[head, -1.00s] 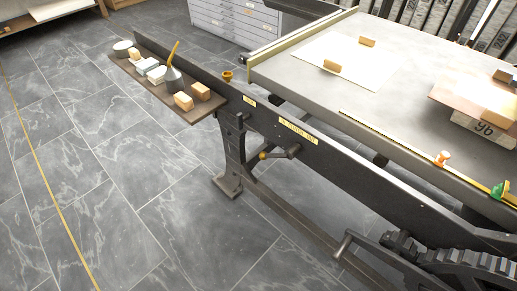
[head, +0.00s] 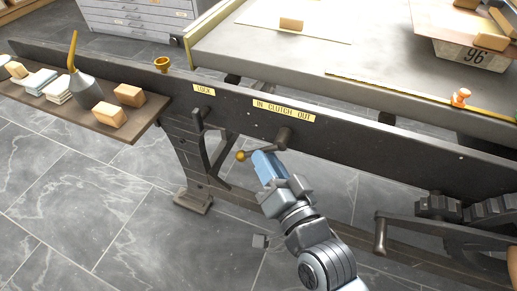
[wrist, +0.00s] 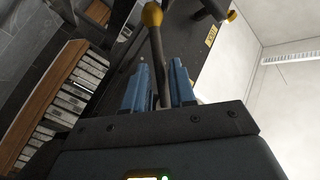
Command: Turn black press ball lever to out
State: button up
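The black press's ball lever has a yellow ball (head: 240,155) at its free end. It points left and slightly down from its dark hub (head: 283,137), on the IN side of the label plate (head: 284,110) reading "IN CLUTCH OUT". My gripper (head: 262,163) is at the lever, its blue fingers hiding part of the rod. In the wrist view, my gripper (wrist: 160,82) has its two fingers apart with the dark rod between them. The ball (wrist: 152,14) stands beyond the fingertips. I see gaps beside the rod; whether a finger touches it I cannot tell.
A side shelf (head: 90,118) with blocks and an oil can (head: 84,88) sticks out at left. A second label (head: 204,90) and a brass cup (head: 162,64) are on the press. A crank handle (head: 380,232) and gears (head: 470,210) lie to the right. Floor below is open.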

jog(key=shift+x, duration=1.8)
jog(key=shift+d, duration=0.1)
jog(key=shift+c, duration=0.3)
grip_shut()
